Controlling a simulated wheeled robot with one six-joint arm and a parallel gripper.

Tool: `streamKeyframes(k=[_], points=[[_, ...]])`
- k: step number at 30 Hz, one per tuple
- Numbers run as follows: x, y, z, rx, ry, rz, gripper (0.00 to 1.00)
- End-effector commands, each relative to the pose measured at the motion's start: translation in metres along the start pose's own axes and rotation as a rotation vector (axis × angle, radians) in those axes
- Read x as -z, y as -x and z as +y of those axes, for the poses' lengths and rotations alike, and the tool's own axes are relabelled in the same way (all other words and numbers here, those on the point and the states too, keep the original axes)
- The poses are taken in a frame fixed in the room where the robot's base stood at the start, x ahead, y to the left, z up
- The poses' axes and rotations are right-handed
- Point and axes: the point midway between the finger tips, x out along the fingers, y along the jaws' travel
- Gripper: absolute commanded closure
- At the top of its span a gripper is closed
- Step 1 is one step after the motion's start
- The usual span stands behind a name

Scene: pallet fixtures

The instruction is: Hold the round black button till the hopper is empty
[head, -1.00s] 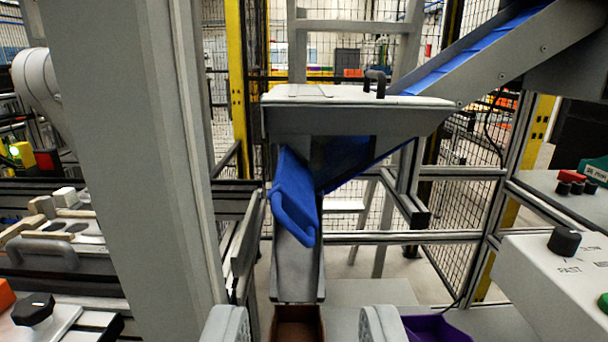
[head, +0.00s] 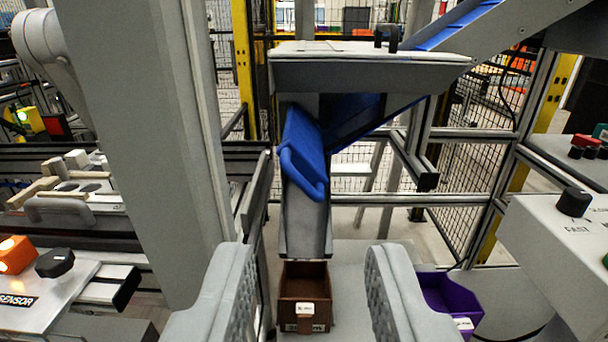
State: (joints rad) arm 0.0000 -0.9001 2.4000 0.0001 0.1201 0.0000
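The hopper (head: 365,70) is a grey box with a pale lid in the upper middle; its contents are hidden. A blue flap with a handle (head: 303,160) hangs below it over a grey chute (head: 306,222). My gripper (head: 312,262) is open and empty, in front of the chute, touching none of these.
A brown bin (head: 304,297) stands under the chute mouth, between my fingers in the picture. A purple bin (head: 447,296) is right of it. A thick grey post (head: 145,130) blocks the left side. A blue conveyor (head: 450,25) slopes up to the right. An orange lamp (head: 14,255) glows at left.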

Motion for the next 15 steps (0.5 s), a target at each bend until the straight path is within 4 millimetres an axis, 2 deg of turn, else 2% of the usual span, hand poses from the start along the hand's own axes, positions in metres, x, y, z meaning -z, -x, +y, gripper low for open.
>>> streamKeyframes(k=[1, 5, 15], points=[[0.0, 0.0, 0.0, 0.0, 0.0, 0.0, 0.73], [0.0, 0.0, 0.0, 0.0, 0.0, 0.0, 0.98], [0.0, 0.0, 0.0, 0.0, 0.0, 0.0, 1.0]])
